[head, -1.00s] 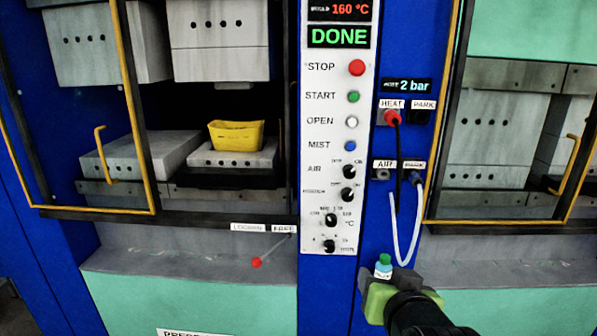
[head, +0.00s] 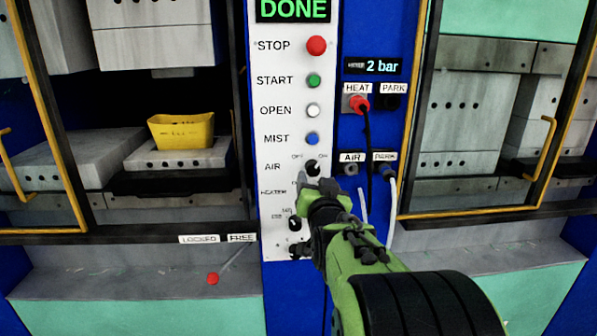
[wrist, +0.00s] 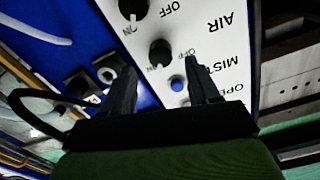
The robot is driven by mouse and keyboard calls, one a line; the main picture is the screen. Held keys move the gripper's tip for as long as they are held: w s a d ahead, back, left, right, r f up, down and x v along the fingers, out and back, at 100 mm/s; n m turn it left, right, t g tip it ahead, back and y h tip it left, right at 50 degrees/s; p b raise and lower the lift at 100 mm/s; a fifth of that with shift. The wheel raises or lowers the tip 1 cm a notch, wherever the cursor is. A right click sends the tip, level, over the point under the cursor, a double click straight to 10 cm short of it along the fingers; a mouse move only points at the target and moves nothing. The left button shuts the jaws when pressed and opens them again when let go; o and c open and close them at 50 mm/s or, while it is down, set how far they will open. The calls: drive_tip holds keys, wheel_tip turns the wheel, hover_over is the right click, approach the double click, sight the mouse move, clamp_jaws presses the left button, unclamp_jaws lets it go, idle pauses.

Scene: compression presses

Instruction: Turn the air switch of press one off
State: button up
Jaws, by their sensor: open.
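The air switch (head: 312,169) is a black rotary knob beside the AIR label on the white control panel (head: 275,215), with OFF at its upper left and ON at its upper right. It also shows in the wrist view (wrist: 160,53), where the lettering is upside down. My gripper (head: 318,184) is in front of the panel, just below the air switch in the head view, and covers part of the heater knob. In the wrist view the two fingers (wrist: 161,68) are apart and empty, with the knob ahead between their tips.
The blue mist button (head: 312,139) sits just above the air switch. The red heat plug (head: 360,104) and hanging hoses (head: 390,215) are right of the panel. A yellow part (head: 182,132) lies in the left press. A red-knobbed lever (head: 213,278) is lower left.

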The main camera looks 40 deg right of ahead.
sight(313, 172)
drive_tip(key=x, duration=0.5)
drive_tip(key=shift+w+d, duration=0.1)
drive_tip(key=shift+d, duration=0.05)
drive_tip(key=c, duration=1)
drive_tip(key=shift+c, duration=0.2)
